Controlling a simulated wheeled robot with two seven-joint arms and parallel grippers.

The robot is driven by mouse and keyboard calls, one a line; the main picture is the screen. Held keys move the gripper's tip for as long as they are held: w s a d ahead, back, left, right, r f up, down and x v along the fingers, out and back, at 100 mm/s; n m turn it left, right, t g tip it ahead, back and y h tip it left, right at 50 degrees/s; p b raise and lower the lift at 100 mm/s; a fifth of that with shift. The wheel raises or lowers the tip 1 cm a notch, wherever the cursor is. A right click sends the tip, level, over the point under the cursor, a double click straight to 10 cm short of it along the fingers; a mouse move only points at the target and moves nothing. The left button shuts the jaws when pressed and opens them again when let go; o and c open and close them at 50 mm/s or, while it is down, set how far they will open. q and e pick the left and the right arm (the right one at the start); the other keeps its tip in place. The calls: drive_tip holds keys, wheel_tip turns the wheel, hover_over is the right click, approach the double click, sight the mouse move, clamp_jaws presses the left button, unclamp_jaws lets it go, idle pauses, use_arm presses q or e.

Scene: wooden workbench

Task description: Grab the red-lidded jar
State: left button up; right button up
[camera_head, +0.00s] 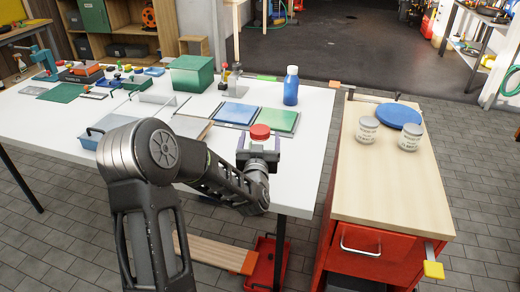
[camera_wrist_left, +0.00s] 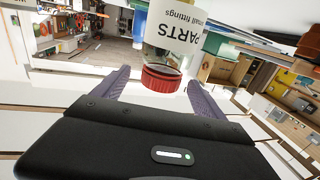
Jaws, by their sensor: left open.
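The red-lidded jar shows in the head view by its round red lid (camera_head: 260,131), near the right front edge of the white table; my gripper hides most of its body. In the left wrist view the picture is upside down: the jar's red lid (camera_wrist_left: 161,78) and its white label, reading "PARTS small fittings", stand at the fingertips. My left gripper (camera_head: 259,148) is open, its two purple fingers one on each side of the lid in the wrist view, with gaps showing. I cannot tell how far the jar lies between them. My right gripper is not in view.
A green box (camera_head: 192,74) stands farther back. A wood-topped red cabinet (camera_head: 385,185) on the right bears two white jars (camera_head: 367,130) and a blue disc (camera_head: 399,116).

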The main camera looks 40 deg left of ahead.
sight(261, 126)
use_arm(q)
drive_tip(key=shift+x, duration=0.95)
drive_tip(key=shift+w, duration=0.1)
drive_tip(key=p+x, duration=0.1)
drive_tip(key=x, duration=0.4)
drive_tip(key=shift+a, duration=0.15)
drive_tip(key=shift+c, duration=0.2)
clamp_jaws()
idle(0.4)
drive_tip(key=shift+r, duration=0.1)
